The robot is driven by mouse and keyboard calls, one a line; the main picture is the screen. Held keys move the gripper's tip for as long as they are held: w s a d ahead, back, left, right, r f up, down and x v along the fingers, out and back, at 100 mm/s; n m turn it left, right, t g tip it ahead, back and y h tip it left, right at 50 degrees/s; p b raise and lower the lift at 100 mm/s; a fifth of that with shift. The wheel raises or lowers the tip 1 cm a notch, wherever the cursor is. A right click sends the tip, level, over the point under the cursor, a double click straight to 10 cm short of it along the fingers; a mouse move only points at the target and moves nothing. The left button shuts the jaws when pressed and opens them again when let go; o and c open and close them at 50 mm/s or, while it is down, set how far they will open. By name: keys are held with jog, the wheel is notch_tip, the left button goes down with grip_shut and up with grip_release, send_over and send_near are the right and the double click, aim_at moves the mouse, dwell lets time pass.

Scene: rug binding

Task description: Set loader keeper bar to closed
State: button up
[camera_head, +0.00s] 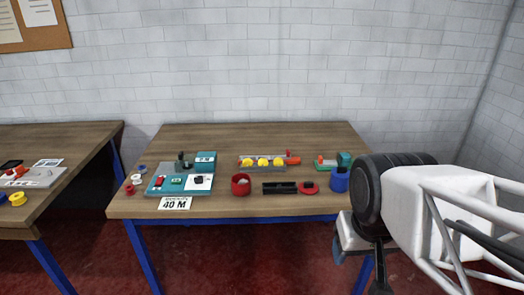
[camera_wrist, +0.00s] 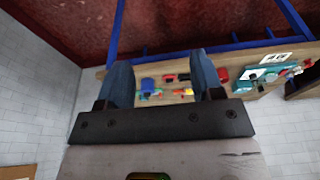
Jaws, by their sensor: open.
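A grey loader rack (camera_head: 262,166) holding a row of yellow spools stands at the back middle of the right-hand workbench. An orange-red bar piece (camera_head: 291,158) lies at its right end; I take this for the keeper bar, but it is too small to tell its exact position. My gripper (camera_wrist: 160,62) is open and empty in the wrist view, its two blue-grey fingers spread apart. The workbench and its small items show beyond the fingers, well away from them. In the head view my arm is at the right, off the bench's front right corner, and the fingertips are hard to make out.
A teal machine (camera_head: 168,185) with a "40 M" card (camera_head: 175,203) is at the left. A red cup (camera_head: 241,184), black tray (camera_head: 280,188), red piece (camera_head: 308,188) and blue cup (camera_head: 339,180) stand in front of the rack. A green-and-orange device (camera_head: 326,162) is right of it.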

jog(key=shift+c, duration=0.2)
jog(key=shift+c, duration=1.1)
jog(key=shift+w+r, duration=0.2)
jog(key=shift+w, duration=0.15)
jog(key=shift+c, duration=0.4)
jog(key=w+r, duration=0.3)
jog(key=w, duration=0.6)
jog(key=w+r, duration=0.3)
jog(key=w, duration=0.6)
jog(key=g, duration=0.3)
send_over(288, 150)
jog(key=f, duration=2.1)
jog(key=shift+s, duration=0.4)
jog(key=shift+w+f, duration=0.3)
